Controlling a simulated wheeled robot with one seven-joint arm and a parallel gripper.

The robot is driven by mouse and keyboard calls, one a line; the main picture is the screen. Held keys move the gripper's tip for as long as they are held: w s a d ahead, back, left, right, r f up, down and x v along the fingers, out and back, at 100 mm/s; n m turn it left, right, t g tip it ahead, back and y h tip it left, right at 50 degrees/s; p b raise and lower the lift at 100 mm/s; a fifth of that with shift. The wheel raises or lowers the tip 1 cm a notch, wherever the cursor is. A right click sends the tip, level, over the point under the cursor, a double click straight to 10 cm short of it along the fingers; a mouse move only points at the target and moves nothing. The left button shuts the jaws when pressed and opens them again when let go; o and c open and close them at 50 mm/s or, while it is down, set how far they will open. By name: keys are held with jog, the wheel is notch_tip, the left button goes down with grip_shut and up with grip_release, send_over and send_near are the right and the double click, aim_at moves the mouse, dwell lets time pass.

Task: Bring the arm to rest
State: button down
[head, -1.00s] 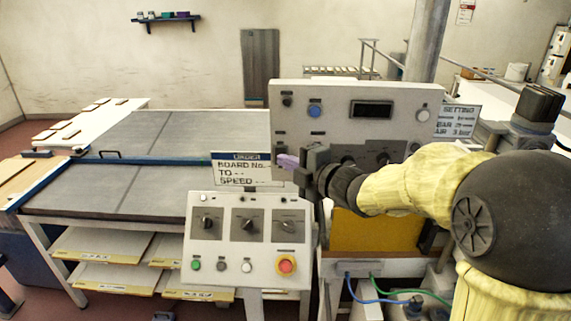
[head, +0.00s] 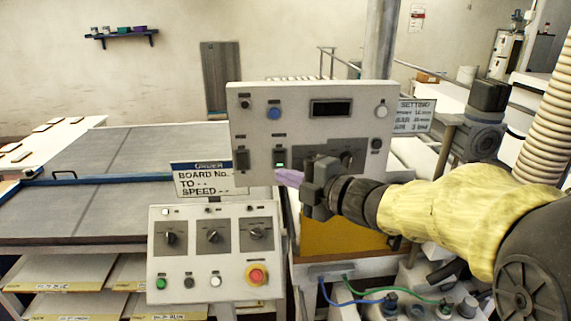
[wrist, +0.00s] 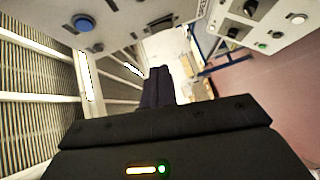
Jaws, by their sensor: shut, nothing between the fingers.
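My gripper (head: 288,178) is in front of the lower part of the upright grey control panel (head: 300,105), its purple-tipped fingers pointing left. The wrist view shows its two dark fingers (wrist: 157,86) together with nothing between them. My arm in its yellow cover reaches in from the right of the head view. The gripper hides part of the panel's lower middle; whether it touches the panel I cannot tell.
A sloped switch box (head: 212,255) with three knobs and a red button (head: 257,275) stands below left of my gripper. An order sign (head: 202,180) is close on the left. A flat grey conveyor table (head: 120,160) lies further left. Blue and green hoses run below.

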jog(key=d+f+m+h, duration=1.1)
jog(key=d+f+m, duration=0.25)
jog(key=m, duration=0.25)
jog(key=s+d+f+m+g+h, duration=0.2)
jog(key=s+f+m+g, duration=0.6)
jog(key=s, duration=0.8)
notch_tip(320, 180, down, 4)
jog(key=d+m, duration=0.1)
jog(key=m, duration=0.1)
jog(key=shift+f+m, duration=0.25)
jog(key=shift+m, duration=0.15)
